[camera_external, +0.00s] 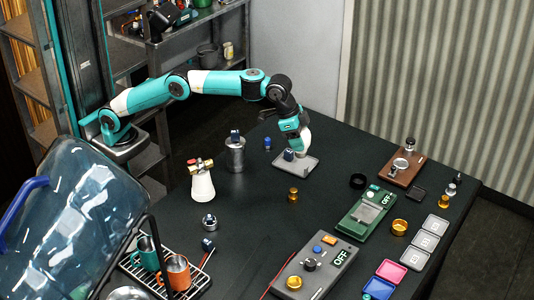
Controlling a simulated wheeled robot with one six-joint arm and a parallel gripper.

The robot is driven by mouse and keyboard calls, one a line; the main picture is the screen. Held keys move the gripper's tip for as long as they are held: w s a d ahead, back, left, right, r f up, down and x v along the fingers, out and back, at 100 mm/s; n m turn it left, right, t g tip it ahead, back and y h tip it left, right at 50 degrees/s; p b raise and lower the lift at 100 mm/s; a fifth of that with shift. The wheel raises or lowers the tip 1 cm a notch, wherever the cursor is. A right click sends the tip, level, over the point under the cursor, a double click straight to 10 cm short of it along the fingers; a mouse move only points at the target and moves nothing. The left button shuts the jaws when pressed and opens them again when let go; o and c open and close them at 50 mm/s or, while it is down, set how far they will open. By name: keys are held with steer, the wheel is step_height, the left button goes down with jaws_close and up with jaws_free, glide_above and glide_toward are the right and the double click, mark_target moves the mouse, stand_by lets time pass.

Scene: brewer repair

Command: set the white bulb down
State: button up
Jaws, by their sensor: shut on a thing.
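My gripper (291,156) points down close above a small grey tray (308,163) near the back middle of the dark table. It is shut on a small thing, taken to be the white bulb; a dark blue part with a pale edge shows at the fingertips. The rest of it is hidden or too small to make out. I cannot tell whether it touches the tray.
A grey canister (236,158) and a white bottle (202,184) stand to the left, a small blue piece (267,143) behind. A brass piece (293,194) stands in front. A green device (366,212) and a grey control box (315,268) lie to the right and front.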

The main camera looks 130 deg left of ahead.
steer(key=s+a+n+g+y+b, duration=0.1)
steer(key=s+a+n+b, duration=0.15)
steer(key=s+a, duration=1.2)
steer(key=s+a+n+y+b, duration=0.1)
steer(key=s+a+n, duration=0.3)
steer(key=s+a, duration=1)
steer(key=shift+g, duration=0.3)
steer(key=shift+s+d+f+x, duration=0.3)
steer(key=shift+d+x, duration=0.2)
steer(key=shift+x, duration=2.85)
steer(key=shift+s+d+f+x, duration=0.15)
steer(key=shift+s+d+x, duration=0.25)
steer(key=shift+x, duration=2.95)
steer(key=shift+s+d+f+x, duration=0.25)
steer(key=shift+d+x, duration=0.3)
steer(key=shift+x, duration=2.8)
steer(key=shift+f+b, duration=0.15)
steer(key=shift+b, duration=0.15)
steer(key=o, duration=1)
steer(key=shift+c, duration=0.2)
